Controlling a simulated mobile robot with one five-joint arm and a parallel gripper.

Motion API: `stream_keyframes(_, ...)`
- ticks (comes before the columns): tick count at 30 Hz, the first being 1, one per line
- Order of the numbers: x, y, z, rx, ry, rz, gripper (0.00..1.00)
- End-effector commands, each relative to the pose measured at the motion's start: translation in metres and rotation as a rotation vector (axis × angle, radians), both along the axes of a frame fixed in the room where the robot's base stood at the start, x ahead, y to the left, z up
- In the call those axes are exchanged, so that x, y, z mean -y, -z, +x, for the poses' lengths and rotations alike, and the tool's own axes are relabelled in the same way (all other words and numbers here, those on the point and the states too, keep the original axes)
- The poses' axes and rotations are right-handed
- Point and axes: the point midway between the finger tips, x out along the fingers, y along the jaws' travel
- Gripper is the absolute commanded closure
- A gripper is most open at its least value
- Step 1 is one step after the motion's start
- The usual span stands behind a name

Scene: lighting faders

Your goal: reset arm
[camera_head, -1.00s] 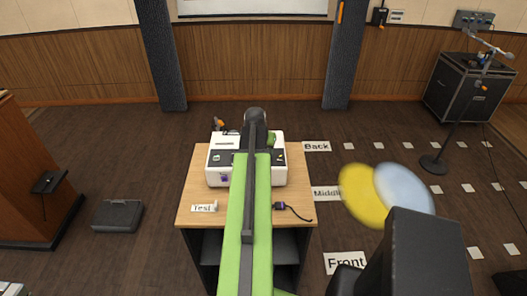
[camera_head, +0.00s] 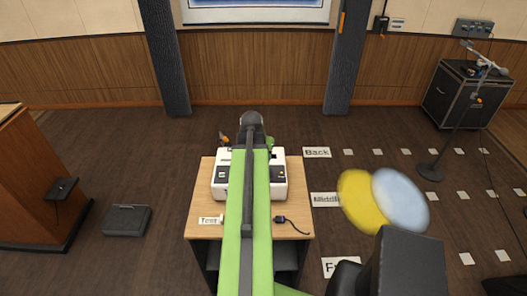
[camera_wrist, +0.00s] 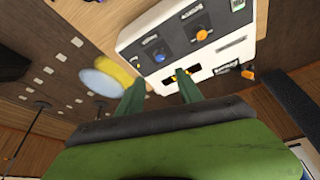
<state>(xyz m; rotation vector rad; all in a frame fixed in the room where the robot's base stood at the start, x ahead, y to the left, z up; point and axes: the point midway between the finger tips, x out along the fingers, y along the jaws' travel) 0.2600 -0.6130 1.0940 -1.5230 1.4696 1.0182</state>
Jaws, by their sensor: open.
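The white lighting control box (camera_head: 279,185) stands on the small wooden table, and my green arm covers its middle in the head view. The fingers look empty. I cannot tell whether they touch the box.
The table (camera_head: 200,232) carries a "Test" label (camera_head: 209,220) and a dark plug with cable (camera_head: 283,219). Floor labels "Back" (camera_head: 317,152) and "Front" lie to the right. Blurred yellow (camera_head: 364,203) and pale blue (camera_head: 401,199) discs show at right. A dark case (camera_head: 127,220) lies left.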

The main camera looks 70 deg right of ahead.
Motion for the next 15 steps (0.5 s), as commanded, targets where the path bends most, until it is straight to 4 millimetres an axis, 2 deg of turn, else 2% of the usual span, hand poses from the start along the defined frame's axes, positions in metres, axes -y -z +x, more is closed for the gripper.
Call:
stream_keyframes(1, -0.006, -0.021, -0.001, 0.000, -0.001, 0.000, 0.57)
stream_keyframes(4, -0.011, -0.031, -0.001, 0.000, 0.000, 0.000, 0.57)
stream_keyframes(15, -0.013, -0.030, 0.000, 0.000, 0.000, 0.000, 0.57)
